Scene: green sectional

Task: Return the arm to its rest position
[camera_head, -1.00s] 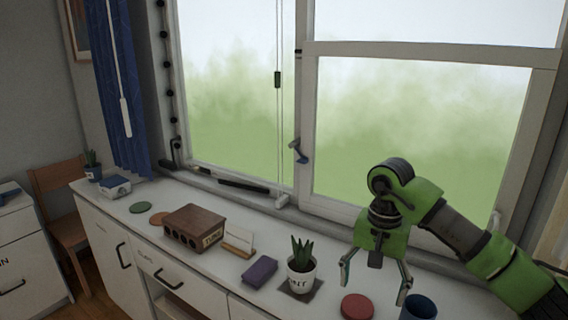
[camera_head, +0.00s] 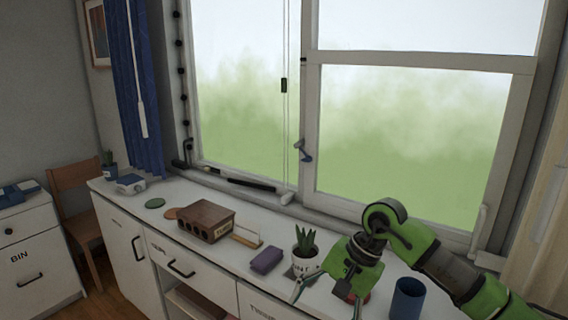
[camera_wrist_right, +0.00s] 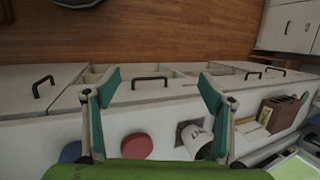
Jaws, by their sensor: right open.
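My right arm comes in from the lower right in the head view. Its green right gripper (camera_head: 327,299) is open and empty, at the front part of the white counter (camera_head: 221,258), in front of the plant pot. In the right wrist view the two fingers (camera_wrist_right: 156,92) are spread wide with nothing between them, above the counter's front edge and drawers. A red disc (camera_wrist_right: 136,145) lies on the counter near the gripper and is mostly hidden behind it in the head view. My left gripper is not in view.
Near the right gripper stand a potted plant (camera_head: 305,262) and a dark blue cup (camera_head: 408,299). Further left are a purple block (camera_head: 266,260), a card holder (camera_head: 246,235) and a brown box (camera_head: 206,220). The window (camera_head: 410,140) rises behind the counter.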

